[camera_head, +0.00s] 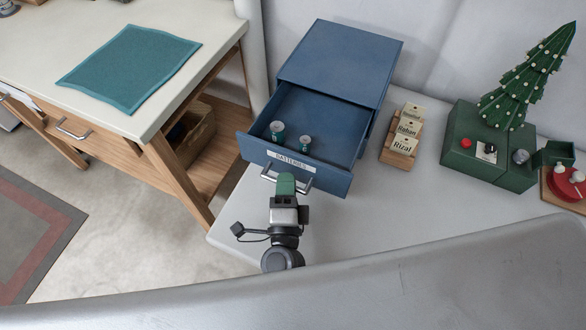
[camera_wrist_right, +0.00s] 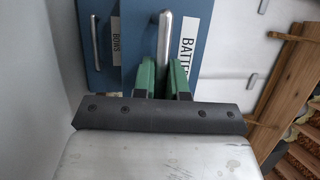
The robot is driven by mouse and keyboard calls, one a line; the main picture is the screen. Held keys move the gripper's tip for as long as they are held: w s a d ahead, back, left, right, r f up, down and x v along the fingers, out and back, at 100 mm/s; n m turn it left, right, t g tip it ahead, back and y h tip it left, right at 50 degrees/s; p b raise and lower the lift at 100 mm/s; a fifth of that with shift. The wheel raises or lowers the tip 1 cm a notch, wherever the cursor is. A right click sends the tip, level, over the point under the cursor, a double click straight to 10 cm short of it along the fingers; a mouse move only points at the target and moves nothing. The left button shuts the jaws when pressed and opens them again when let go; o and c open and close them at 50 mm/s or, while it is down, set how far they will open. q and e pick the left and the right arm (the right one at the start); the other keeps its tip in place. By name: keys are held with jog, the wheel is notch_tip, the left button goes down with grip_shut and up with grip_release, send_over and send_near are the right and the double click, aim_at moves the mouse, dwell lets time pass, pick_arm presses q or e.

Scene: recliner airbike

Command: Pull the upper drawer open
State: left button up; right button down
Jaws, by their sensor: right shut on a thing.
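The blue cabinet (camera_head: 345,50) stands on the grey surface. Its upper drawer (camera_head: 327,180), labelled as batteries, is pulled well out, and two small green-and-white batteries (camera_head: 277,131) stand inside. My right gripper (camera_head: 285,180) is at the front of this drawer, shut on its metal handle (camera_wrist_right: 166,38). In the right wrist view, the green fingers (camera_wrist_right: 165,75) lie on either side of the handle. The lower drawer (camera_wrist_right: 104,75), labelled "BOWS", shows there with its own handle and looks shut. My left gripper is out of view.
A workbench (camera_head: 215,20) with a teal mat (camera_head: 130,68) stands close on the left. Right of the cabinet are a wooden card holder (camera_head: 398,150) and a green box (camera_head: 475,150) beside a small tree (camera_head: 527,75). The grey surface between is clear.

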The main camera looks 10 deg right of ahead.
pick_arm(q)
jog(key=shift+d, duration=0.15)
pick_arm(e)
jog(key=shift+s+a, duration=0.3)
jog(key=shift+s, duration=0.15)
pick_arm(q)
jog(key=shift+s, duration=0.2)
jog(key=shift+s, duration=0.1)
pick_arm(e)
jog(key=c, duration=1.2)
grip_release()
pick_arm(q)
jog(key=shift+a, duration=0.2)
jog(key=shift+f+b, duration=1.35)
pick_arm(e)
jog(key=shift+v, duration=5.4)
jog(key=shift+s+f, duration=0.1)
